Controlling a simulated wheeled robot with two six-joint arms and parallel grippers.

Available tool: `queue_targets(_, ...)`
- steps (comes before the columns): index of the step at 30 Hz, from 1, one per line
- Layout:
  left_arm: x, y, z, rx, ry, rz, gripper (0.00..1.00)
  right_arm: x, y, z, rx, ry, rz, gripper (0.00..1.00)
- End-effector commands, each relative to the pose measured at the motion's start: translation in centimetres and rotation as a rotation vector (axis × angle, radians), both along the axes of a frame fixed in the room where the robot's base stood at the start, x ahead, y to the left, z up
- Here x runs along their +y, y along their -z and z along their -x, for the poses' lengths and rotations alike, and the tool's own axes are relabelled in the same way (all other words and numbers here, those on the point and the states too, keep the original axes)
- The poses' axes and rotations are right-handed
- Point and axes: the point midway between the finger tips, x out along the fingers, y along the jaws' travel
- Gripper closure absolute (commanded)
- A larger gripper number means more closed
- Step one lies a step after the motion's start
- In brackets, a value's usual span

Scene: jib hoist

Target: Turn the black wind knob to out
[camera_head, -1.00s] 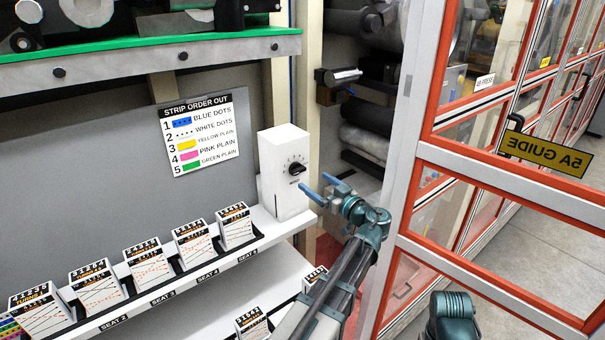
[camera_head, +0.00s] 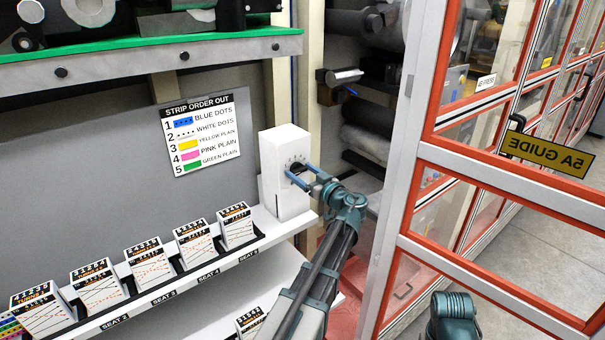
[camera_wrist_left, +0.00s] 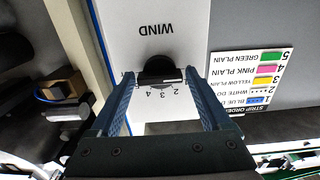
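The white wind box (camera_head: 284,190) stands at the right end of the white shelf. Its black wind knob (camera_wrist_left: 160,72) sits on the front face between the word WIND and a dial with numbers, of which 2, 3 and 4 show in the upside-down left wrist view. My left gripper (camera_head: 299,172) is at the box front, its blue fingers open around the knob. In the left wrist view the fingertips (camera_wrist_left: 160,76) are on either side of it, with what look like narrow gaps. In the head view the fingers mostly hide the knob.
A strip order sign (camera_head: 202,132) hangs on the grey wall left of the box. Several card stacks (camera_head: 190,243) stand in seats along the shelf. A red-and-white framed glass door (camera_head: 420,170) stands close to the right of my left arm.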

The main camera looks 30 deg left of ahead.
Motion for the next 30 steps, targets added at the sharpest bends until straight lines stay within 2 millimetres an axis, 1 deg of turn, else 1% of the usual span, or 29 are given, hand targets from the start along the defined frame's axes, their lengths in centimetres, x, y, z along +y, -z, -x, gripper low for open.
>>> queue_targets(1,-0.01,0.0,-0.01,0.0,0.0,0.0,0.3,0.0,0.0,0.0,0.0,0.0,0.0,0.5)
queue_targets(5,-0.02,0.0,0.0,0.0,0.0,0.0,0.53,0.0,0.0,0.0,0.0,0.0,0.0,0.5)
queue_targets(6,-0.03,0.0,0.0,0.0,0.0,0.0,0.6,0.0,0.0,0.0,0.0,0.0,0.0,0.5)
queue_targets(8,-0.03,0.0,0.0,0.0,0.0,0.0,0.71,0.0,0.0,0.0,0.0,0.0,0.0,0.5)
queue_targets(9,-0.03,0.0,0.0,0.0,0.0,0.0,0.78,0.0,0.0,0.0,0.0,0.0,0.0,0.5)
queue_targets(11,-0.03,0.0,0.0,0.0,0.0,0.0,0.88,0.0,0.0,0.0,0.0,0.0,0.0,0.5)
queue_targets(20,-0.04,0.01,0.01,0.045,0.0,-0.019,0.88,0.0,0.0,0.0,0.0,0.0,0.0,0.5)
queue_targets(26,-0.06,0.01,-0.01,0.164,0.0,-0.068,0.88,0.0,0.01,0.0,0.0,0.0,0.0,0.5)
queue_targets(30,-0.07,0.02,-0.03,0.282,0.0,-0.117,0.88,0.0,0.01,0.0,0.0,0.0,0.0,0.5)
